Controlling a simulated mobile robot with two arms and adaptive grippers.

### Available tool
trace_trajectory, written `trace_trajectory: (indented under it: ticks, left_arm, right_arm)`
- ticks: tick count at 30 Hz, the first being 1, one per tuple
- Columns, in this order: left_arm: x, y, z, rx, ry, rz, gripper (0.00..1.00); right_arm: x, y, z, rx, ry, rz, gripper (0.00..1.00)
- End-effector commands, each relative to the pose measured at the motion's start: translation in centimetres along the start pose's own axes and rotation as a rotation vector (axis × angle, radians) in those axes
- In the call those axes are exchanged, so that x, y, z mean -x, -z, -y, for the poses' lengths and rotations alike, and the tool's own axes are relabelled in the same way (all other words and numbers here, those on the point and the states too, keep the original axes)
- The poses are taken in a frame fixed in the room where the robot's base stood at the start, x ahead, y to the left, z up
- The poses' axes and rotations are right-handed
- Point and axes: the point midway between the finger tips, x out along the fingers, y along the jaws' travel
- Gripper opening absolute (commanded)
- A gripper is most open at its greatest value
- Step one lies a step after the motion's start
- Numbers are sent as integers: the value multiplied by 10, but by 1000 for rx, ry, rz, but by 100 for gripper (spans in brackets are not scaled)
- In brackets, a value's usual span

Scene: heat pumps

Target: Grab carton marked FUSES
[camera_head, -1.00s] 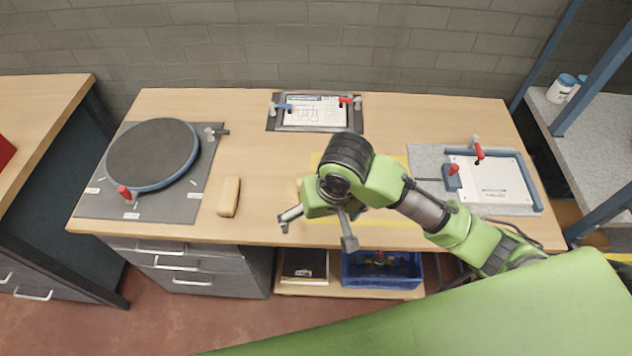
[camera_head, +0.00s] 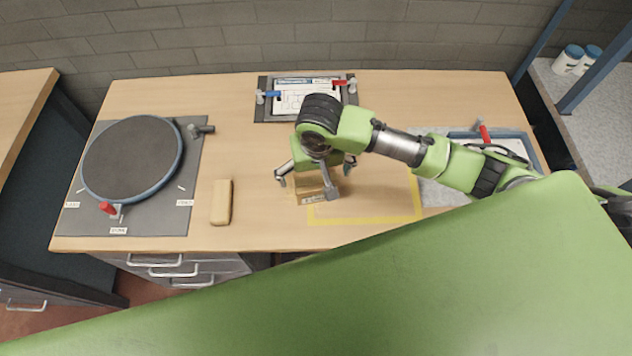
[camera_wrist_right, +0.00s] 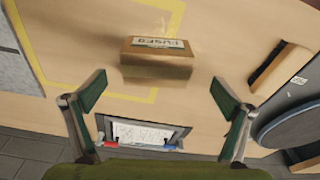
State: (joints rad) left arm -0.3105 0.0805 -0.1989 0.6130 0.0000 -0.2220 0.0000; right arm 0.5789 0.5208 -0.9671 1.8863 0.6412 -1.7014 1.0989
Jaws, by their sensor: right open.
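The carton (camera_head: 309,192) is a small brown box on the workbench, partly hidden by my right gripper in the head view. In the right wrist view the carton (camera_wrist_right: 158,66) shows a white label reading FUSES, upside down, on a brown body. My right gripper (camera_head: 306,185) is open above the carton, its fingers apart. In the wrist view the right gripper (camera_wrist_right: 158,95) has one finger to each side, and the carton lies between and ahead of the fingertips, apart from them. My left gripper is not in view.
A tan block (camera_head: 221,202) lies left of the carton, near a round dark turntable (camera_head: 132,160) on a grey mat. A yellow outline (camera_head: 365,220) marks the bench to the right. A clamped sheet (camera_head: 306,96) lies at the back. White jars (camera_head: 568,60) stand on the right shelf.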

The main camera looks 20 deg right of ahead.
Motion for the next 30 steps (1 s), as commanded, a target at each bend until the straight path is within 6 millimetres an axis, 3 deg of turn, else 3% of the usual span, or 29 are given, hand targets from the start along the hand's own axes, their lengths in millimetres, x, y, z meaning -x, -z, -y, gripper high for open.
trace_trajectory:
  ticks: [5,10,15,19,26,27,30]
  left_arm:
    - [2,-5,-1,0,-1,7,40]
    - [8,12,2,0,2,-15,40]
    - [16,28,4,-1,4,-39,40]
    - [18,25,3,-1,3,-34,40]
    - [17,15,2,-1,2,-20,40]
    - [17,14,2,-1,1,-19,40]
    - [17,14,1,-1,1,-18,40]
  right_arm:
    - [-19,1,0,0,0,-1,96]
    - [-31,0,-3,-1,-2,1,96]
    - [-58,0,-7,0,-2,0,96]
    - [-71,0,-6,1,-1,-1,96]
    - [-74,0,-6,1,1,-3,96]
    - [-74,0,-6,1,1,-3,93]
    - [-73,0,-6,1,1,-3,67]
